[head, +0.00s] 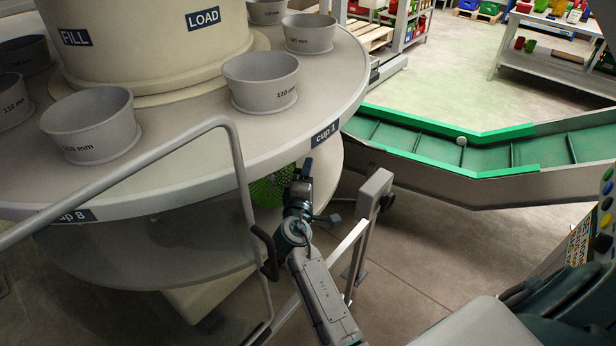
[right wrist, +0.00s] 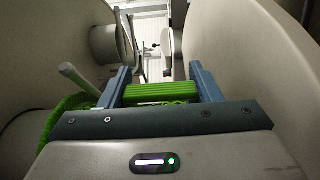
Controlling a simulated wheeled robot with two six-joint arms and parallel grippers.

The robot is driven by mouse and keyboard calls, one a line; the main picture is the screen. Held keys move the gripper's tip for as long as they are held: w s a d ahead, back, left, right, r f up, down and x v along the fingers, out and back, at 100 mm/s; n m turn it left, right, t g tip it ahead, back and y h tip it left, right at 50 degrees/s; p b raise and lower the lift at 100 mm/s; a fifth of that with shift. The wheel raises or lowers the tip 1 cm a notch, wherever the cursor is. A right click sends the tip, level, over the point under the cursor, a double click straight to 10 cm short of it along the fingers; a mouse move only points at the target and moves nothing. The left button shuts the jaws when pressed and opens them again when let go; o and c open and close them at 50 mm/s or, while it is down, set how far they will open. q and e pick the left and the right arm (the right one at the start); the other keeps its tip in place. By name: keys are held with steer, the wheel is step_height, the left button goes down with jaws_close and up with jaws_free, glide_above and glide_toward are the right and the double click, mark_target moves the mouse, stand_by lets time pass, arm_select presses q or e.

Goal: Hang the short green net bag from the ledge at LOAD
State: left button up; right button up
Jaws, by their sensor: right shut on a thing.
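The green net bag (head: 266,191) shows under the rim of the round table, partly hidden behind my right gripper (head: 304,178). In the right wrist view, my right gripper (right wrist: 160,85) is shut on a bright green ribbed part (right wrist: 160,93) of the bag, between its two blue fingers. More green netting (right wrist: 64,122) shows at the left there, beside a pale rod (right wrist: 80,79). The LOAD label (head: 203,18) is on the central drum, above the cups. The ledge itself cannot be made out clearly. My left gripper is not in view.
The round table (head: 330,95) carries several grey cups (head: 262,82), with a "cup 1" label (head: 325,133) on its rim. A metal rail (head: 240,180) stands in front. A green conveyor (head: 440,145) runs at the right. Open floor (head: 430,245) lies below the conveyor.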

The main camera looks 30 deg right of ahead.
steer(key=shift+f, duration=0.15)
steer(key=o, duration=1.2)
steer(key=shift+c, duration=0.2)
